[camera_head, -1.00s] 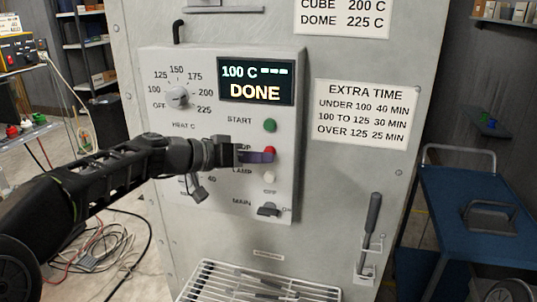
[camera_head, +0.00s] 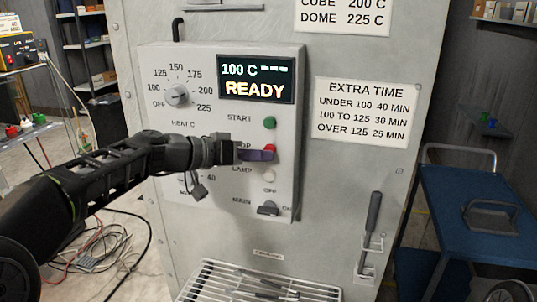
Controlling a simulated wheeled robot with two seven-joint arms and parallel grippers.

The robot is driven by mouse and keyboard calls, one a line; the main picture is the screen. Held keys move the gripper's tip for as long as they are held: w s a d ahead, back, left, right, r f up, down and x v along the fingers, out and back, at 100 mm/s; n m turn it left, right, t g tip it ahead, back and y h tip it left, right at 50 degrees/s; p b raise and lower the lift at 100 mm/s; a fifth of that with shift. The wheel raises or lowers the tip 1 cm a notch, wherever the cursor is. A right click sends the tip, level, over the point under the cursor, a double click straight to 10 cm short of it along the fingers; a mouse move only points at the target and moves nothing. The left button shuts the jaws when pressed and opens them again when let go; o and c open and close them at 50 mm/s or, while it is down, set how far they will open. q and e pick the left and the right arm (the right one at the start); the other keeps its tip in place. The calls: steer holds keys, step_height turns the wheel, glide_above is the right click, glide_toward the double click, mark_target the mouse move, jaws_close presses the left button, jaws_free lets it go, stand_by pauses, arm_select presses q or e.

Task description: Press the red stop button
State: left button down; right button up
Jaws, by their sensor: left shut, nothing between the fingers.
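The red stop button (camera_head: 270,149) is on the grey control panel (camera_head: 215,60), below the green start button (camera_head: 269,123) and above the white lamp button (camera_head: 269,176). My left gripper (camera_head: 268,155) is shut and empty, its purple fingertips at the red button and covering its lower part. Whether the tips touch it or stand just off it I cannot tell. The display (camera_head: 256,79) reads "100 C" with dashes and "READY". The arm hides part of the stop label and the lower left dial. My right gripper is not in view.
The heat dial (camera_head: 177,96) and main switch (camera_head: 268,208) sit on the same panel. A wire rack (camera_head: 210,270) juts out below. A dark-handled tool (camera_head: 371,225) hangs at the right. A blue cart (camera_head: 480,225) stands further right.

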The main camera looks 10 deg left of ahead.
arm_select(q)
steer(key=shift+s+b, duration=0.35)
steer(key=shift+s, duration=0.2)
steer(key=s+b, duration=0.3)
steer(key=s, duration=0.2)
steer(key=shift+a, duration=0.2)
stand_by(0.6)
